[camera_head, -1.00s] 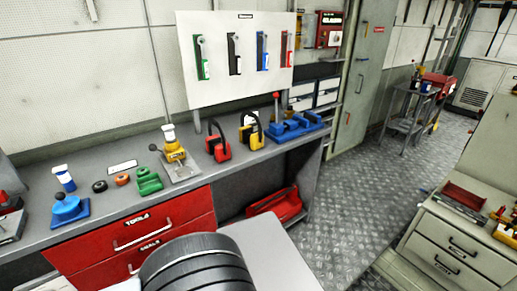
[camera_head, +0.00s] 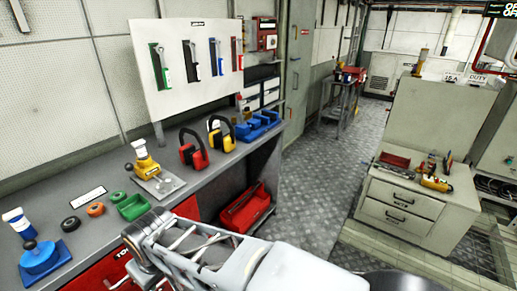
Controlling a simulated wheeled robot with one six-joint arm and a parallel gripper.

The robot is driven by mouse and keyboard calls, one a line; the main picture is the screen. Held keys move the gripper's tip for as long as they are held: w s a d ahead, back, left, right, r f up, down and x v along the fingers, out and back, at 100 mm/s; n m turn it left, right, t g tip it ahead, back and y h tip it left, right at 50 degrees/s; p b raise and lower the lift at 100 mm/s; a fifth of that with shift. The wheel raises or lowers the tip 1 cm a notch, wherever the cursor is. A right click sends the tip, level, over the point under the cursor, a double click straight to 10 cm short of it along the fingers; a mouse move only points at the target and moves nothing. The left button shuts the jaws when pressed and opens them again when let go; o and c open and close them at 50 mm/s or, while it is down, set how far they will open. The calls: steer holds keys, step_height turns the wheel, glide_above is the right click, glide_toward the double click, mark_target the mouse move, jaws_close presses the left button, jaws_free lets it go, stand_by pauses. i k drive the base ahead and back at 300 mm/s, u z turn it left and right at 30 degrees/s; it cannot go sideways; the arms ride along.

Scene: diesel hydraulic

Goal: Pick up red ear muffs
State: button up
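The red ear muffs (camera_head: 193,152) stand upright on the grey workbench (camera_head: 95,230), with a dark headband arched over two red cups. A yellow pair of ear muffs (camera_head: 222,137) stands just right of them. My arm crosses the lower middle of the view, in front of the bench drawers. The end of my arm is pale grey and lies nearer to the camera than the red ear muffs, clearly apart from them. I cannot make out the gripper's fingertips or whether they are open.
A yellow device (camera_head: 146,162) on a plate stands left of the red muffs. A blue vise (camera_head: 258,126) is to the right. A tool board (camera_head: 190,70) rises behind. A red toolbox (camera_head: 245,207) sits under the bench. A drawer cabinet (camera_head: 405,205) is at right; the floor between is clear.

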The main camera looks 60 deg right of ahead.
mark_target(199, 157)
steer(key=z, duration=0.85)
steer(key=i, duration=0.55)
